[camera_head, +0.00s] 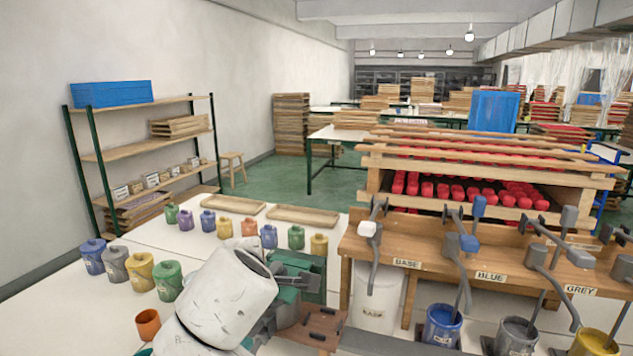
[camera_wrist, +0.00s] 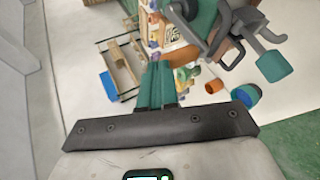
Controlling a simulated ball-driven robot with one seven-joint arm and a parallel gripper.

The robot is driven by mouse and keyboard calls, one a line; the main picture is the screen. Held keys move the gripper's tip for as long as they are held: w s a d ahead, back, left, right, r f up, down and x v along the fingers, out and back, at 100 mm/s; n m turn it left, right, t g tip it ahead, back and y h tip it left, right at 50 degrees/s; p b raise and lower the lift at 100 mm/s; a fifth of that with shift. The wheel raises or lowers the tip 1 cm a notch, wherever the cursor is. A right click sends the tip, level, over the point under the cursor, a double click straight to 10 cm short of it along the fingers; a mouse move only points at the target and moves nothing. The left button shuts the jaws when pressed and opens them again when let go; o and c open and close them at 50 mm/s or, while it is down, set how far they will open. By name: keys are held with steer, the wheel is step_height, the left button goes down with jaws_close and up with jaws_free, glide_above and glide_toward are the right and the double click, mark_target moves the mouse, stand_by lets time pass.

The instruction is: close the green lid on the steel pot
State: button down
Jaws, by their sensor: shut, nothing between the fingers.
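My gripper (camera_head: 308,266) is past the end of my white arm in the head view, over the table. In the wrist view its two green fingers (camera_wrist: 157,78) are together, with nothing between them. I cannot pick out a steel pot with a green lid for certain. A teal-and-blue round thing (camera_wrist: 245,95) lies right of the fingers in the wrist view, apart from them. It may be a pot or lid, but it is too small to tell. My arm hides part of the table in the head view.
Several lidded paint jars (camera_head: 168,280) stand left of my arm, near an orange cup (camera_head: 148,325). More small jars stand behind. A wooden lever stand (camera_head: 372,250) with open paint pots (camera_head: 441,329) fills the right. Wooden trays (camera_head: 303,215) lie at the table's back.

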steer(key=shift+s+f, duration=0.1)
steer(key=shift+f, duration=0.1)
stand_by(0.4)
